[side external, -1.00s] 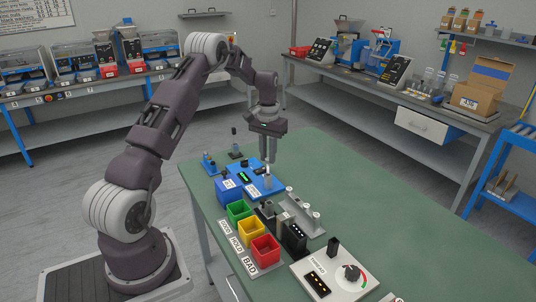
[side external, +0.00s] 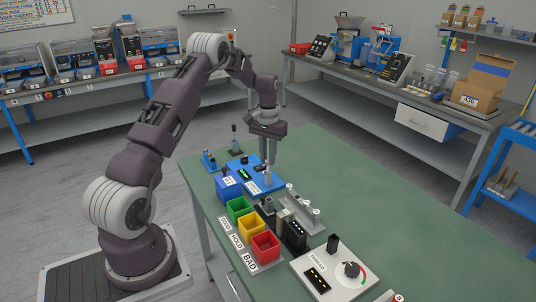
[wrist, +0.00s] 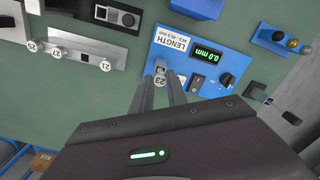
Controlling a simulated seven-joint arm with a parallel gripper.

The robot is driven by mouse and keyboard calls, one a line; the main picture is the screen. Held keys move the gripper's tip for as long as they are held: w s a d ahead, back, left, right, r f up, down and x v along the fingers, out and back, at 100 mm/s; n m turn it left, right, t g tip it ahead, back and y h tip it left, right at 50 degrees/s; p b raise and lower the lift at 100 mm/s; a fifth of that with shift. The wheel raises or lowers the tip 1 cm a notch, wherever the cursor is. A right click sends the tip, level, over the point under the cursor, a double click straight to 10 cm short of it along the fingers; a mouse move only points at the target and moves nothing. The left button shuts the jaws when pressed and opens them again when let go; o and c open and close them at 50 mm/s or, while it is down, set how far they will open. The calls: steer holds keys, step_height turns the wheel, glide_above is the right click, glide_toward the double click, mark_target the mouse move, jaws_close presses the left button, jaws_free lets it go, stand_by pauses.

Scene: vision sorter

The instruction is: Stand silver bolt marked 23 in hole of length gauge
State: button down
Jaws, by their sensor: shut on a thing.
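My gripper (side external: 268,162) points down with its fingers shut on the silver bolt marked 23 (wrist: 160,81). The number on its head faces up between the fingertips in the wrist view. The bolt shows as a small light piece below the fingers in the side view. The blue length gauge (side external: 240,170) is under and beside the fingertips. In the wrist view the gauge (wrist: 228,82) has a LENGTH label and a green display reading 0.0 mm. The bolt is at the gauge's label end. The hole is hidden, and I cannot tell whether the bolt's tip is in it.
A grey rack (wrist: 84,47) holds several other numbered bolts. Green, yellow and red bins (side external: 265,247) stand in a row near the table edge. A white dial box (side external: 335,283) is at the front. The table's right side (side external: 380,200) is clear.

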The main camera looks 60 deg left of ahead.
steer(key=shift+f, duration=0.8)
steer(key=c, duration=0.8)
jaws_free()
steer(key=shift+c, duration=0.2)
steer(key=shift+r, duration=4.05)
